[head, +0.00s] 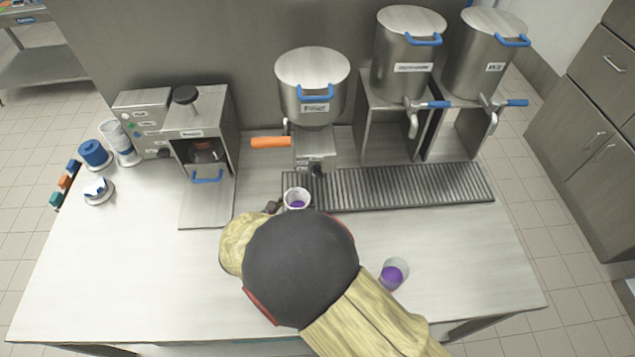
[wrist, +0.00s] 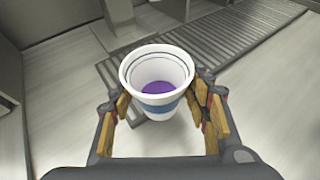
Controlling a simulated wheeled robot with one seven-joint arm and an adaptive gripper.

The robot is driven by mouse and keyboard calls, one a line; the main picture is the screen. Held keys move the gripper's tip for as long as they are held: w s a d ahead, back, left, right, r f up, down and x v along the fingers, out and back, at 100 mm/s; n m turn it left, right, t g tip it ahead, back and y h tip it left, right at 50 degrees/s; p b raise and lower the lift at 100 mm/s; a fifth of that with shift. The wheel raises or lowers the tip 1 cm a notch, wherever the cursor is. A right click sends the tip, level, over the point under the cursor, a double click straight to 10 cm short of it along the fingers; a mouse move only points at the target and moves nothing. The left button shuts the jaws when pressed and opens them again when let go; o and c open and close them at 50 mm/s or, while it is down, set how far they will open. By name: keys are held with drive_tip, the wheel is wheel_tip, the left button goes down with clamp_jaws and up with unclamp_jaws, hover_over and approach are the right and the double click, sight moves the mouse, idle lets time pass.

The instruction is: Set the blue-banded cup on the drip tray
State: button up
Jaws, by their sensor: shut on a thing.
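The blue-banded cup (wrist: 160,88) is white with a blue band and purple contents, upright between the fingers of my gripper (wrist: 163,112). My gripper is shut on it from both sides. In the head view only the top of the cup (head: 297,198) shows beyond my arm, near the left end of the drip tray. My arm hides most of the gripper (head: 274,206) there. The drip tray (head: 400,188) is a long dark ribbed grate under the dispensers. In the wrist view the drip tray (wrist: 215,45) lies just beyond the cup. I cannot tell whether the cup touches anything below.
Another cup with purple contents (head: 393,273) stands on the counter (head: 470,270) at the right. A dispenser with an orange handle (head: 270,142) is close behind the held cup. Two tall dispensers with blue-handled taps (head: 437,104) overhang the tray. A boxy machine (head: 205,150) stands at left.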

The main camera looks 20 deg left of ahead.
drive_tip(key=w, duration=0.7)
drive_tip(key=shift+d+b, duration=0.25)
drive_tip(key=shift+b, duration=0.1)
drive_tip(key=w, duration=0.3)
drive_tip(key=shift+w+d, duration=0.2)
drive_tip(key=shift+w, duration=0.2)
drive_tip(key=shift+f+b, duration=0.45)
drive_tip(key=shift+f, duration=0.15)
drive_tip(key=shift+s+f, duration=0.1)
drive_tip(key=shift+f, duration=0.2)
drive_tip(key=o, duration=1.2)
